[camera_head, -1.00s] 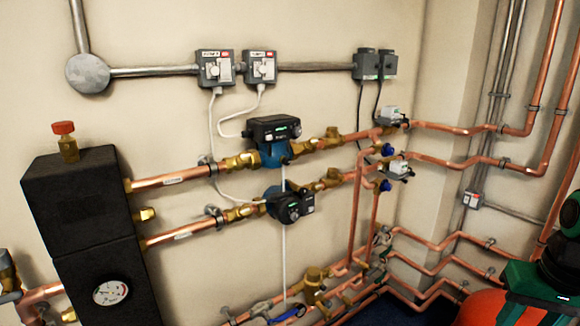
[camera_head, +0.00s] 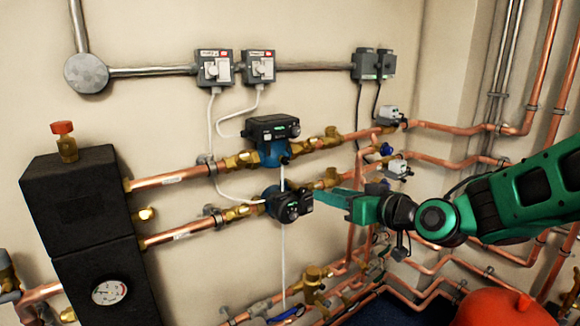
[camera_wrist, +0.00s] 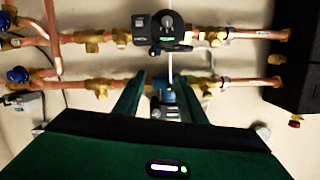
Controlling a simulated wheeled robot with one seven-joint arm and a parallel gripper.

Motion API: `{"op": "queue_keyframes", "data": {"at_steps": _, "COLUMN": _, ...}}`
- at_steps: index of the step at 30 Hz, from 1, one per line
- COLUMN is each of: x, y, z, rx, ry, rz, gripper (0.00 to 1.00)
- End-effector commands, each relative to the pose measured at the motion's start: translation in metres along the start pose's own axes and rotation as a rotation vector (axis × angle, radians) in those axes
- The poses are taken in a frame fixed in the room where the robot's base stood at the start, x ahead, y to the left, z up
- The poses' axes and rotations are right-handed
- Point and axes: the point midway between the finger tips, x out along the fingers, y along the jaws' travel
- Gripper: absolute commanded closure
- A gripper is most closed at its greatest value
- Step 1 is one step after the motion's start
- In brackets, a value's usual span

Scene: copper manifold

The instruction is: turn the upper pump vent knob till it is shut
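The upper pump (camera_head: 272,152) has a blue body and a dark control box and sits on the upper copper line. A small dark knob (camera_head: 285,160) at its lower right looks like the vent knob; its turn position is too small to read. In the wrist view, which looks upside down, the upper pump (camera_wrist: 168,97) and the small knob (camera_wrist: 156,88) appear between my two fingers. My gripper (camera_head: 322,197) is to the right of the lower pump in the head view. In the wrist view my gripper (camera_wrist: 159,78) is open, with no visible contact on the knob.
The lower pump (camera_head: 289,205) is close to my fingertips in the head view. A white cable (camera_head: 283,255) hangs past both pumps. Copper pipes and grey-white valve actuators (camera_head: 396,168) stand to the right. A black insulated block (camera_head: 75,200) stands left.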

Motion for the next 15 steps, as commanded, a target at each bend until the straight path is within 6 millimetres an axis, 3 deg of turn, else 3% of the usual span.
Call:
{"op": "queue_keyframes", "data": {"at_steps": 6, "x": 0.016, "y": -0.028, "z": -0.032, "rx": 0.019, "ry": 0.164, "rz": -0.047, "gripper": 0.63}}
{"op": "queue_keyframes", "data": {"at_steps": 15, "x": 0.03, "y": -0.034, "z": -0.045, "rx": 0.028, "ry": 0.211, "rz": -0.054, "gripper": 0.63}}
